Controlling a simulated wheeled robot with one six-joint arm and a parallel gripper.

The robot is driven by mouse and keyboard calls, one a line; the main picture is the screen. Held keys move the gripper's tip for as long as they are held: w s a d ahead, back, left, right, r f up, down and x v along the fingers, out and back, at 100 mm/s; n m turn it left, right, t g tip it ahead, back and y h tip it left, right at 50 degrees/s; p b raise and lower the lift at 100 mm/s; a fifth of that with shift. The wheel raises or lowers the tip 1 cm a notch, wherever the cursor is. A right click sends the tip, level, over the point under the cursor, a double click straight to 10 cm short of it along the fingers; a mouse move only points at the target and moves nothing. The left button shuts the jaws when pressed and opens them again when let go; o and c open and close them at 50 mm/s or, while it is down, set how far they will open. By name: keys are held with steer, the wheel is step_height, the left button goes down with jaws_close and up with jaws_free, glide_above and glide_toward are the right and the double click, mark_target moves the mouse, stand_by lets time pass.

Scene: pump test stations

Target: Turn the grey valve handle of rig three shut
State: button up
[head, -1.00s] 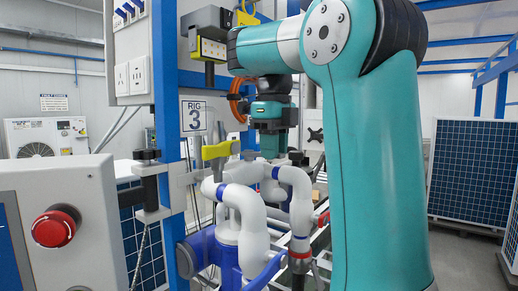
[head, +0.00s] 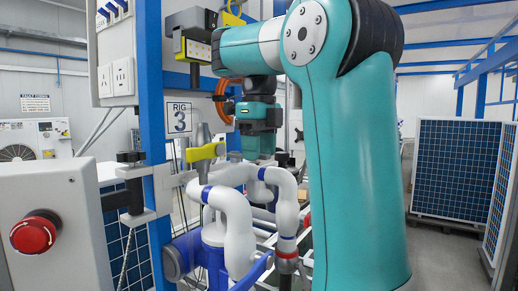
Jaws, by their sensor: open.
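Rig three is marked by a "RIG 3" sign (head: 179,116) on a blue post. White pipes (head: 238,222) with blue bands stand in front of it. My gripper (head: 260,150) points down behind the pipe tops, right of a yellow lever (head: 207,152). Its body is teal, and its fingertips are largely hidden by the pipes. It is open. I cannot clearly make out the grey valve handle; it may be hidden behind the pipes or my gripper. I cannot tell whether my gripper touches anything.
A grey box with a red stop button (head: 36,232) stands at the front left. A black-topped clamp (head: 132,172) is beside the post. A blue lever (head: 252,272) sits low in front. Solar panels (head: 457,170) stand at the right, with clear floor before them.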

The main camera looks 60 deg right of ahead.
step_height(320, 180, up, 7)
steer(key=p, duration=0.7)
steer(key=shift+r, duration=0.2)
steer(key=shift+f, duration=0.1)
